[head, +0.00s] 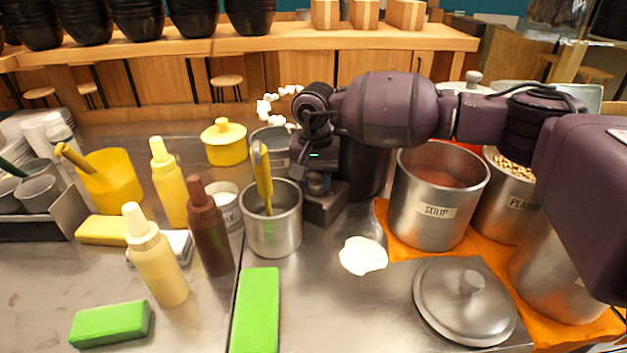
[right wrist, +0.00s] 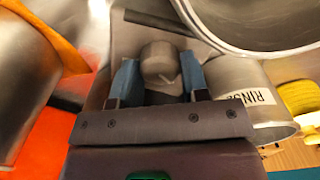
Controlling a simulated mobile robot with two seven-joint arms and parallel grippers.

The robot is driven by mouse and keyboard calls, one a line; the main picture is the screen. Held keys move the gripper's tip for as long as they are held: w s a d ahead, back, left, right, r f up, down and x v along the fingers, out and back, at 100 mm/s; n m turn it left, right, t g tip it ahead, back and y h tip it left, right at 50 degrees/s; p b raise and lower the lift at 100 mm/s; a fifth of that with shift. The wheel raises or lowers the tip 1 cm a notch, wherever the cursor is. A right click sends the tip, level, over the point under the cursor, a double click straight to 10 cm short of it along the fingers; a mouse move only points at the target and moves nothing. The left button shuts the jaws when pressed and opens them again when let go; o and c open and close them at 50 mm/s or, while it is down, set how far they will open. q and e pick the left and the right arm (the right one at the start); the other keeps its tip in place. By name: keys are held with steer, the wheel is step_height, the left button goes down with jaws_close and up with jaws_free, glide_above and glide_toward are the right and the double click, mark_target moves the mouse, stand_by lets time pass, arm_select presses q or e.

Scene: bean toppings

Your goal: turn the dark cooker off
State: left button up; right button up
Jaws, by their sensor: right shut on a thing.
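The dark cooker (head: 365,170) stands at the middle back in the head view, partly hidden behind my right arm. Its grey base (head: 328,207) sticks out at the front left. My right gripper (head: 318,184) reaches down over this base. In the right wrist view, the blue fingertips (right wrist: 159,78) are on either side of a round grey knob (right wrist: 160,62), and the gripper is shut on it. The knob's pointer mark is too unclear to read. My left gripper is in neither view.
A steel pot with a yellow-handled tool (head: 273,225) stands close left of the gripper. The soup pot (head: 438,200) is close right on an orange mat. A white patch (head: 362,256) and a steel lid (head: 466,300) lie in front. Bottles (head: 209,230) stand left.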

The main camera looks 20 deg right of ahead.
mark_target(315, 182)
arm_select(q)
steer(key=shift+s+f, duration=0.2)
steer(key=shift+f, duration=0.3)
arm_select(e)
steer(key=shift+n, duration=0.8)
arm_select(q)
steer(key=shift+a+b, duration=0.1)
steer(key=shift+b, duration=0.2)
arm_select(e)
steer(key=o, duration=0.9)
arm_select(q)
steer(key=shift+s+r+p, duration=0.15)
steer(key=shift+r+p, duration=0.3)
steer(key=shift+p, duration=0.1)
arm_select(e)
steer(key=shift+r, duration=5.45)
